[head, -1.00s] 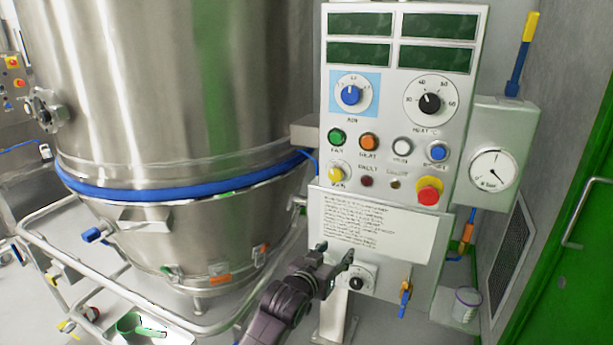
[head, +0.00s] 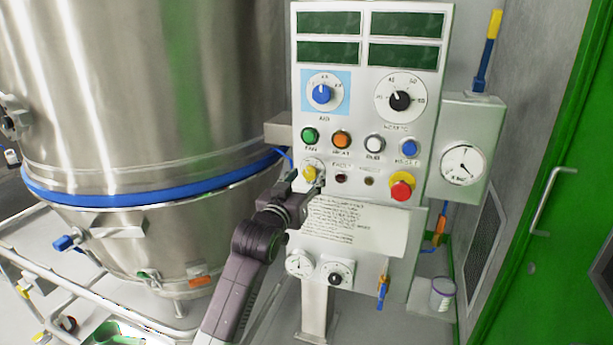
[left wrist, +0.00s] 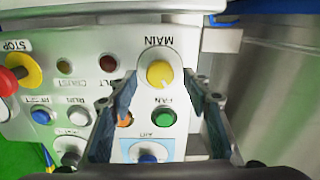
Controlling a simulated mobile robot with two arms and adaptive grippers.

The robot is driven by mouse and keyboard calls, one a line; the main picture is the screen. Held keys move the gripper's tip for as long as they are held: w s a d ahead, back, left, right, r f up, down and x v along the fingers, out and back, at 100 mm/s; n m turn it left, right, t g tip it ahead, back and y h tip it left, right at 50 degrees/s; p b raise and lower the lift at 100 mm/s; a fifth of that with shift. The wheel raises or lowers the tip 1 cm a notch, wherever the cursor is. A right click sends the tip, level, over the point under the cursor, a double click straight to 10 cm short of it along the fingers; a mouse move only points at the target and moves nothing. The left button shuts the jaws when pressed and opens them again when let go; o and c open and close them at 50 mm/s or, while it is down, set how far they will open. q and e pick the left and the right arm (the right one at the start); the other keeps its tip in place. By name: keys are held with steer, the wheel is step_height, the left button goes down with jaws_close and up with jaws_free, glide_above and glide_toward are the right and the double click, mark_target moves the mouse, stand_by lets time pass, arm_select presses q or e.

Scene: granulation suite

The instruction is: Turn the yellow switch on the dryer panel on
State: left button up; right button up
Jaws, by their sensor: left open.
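The yellow switch (head: 310,174) is a small round knob on a pale plate at the lower left of the dryer panel (head: 360,105). In the left wrist view the yellow switch (left wrist: 159,74) carries the label MAIN and shows between and beyond the fingertips. My left gripper (head: 305,183) is at the lower left of the panel, just in front of the switch. In the left wrist view the left gripper (left wrist: 163,90) is open, with one finger on each side of the knob and nothing held. I cannot tell whether the fingers touch it. My right gripper is not in view.
A green button (head: 310,135) and an orange button (head: 341,139) sit above the switch. A red emergency stop (head: 401,190) is to the right. A steel dryer vessel (head: 130,100) stands left of the panel. A gauge (head: 462,165) is on the right.

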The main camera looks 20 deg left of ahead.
arm_select(q)
steer(key=shift+w, duration=0.35)
steer(key=shift+c, duration=0.4)
steer(key=c, duration=1.1)
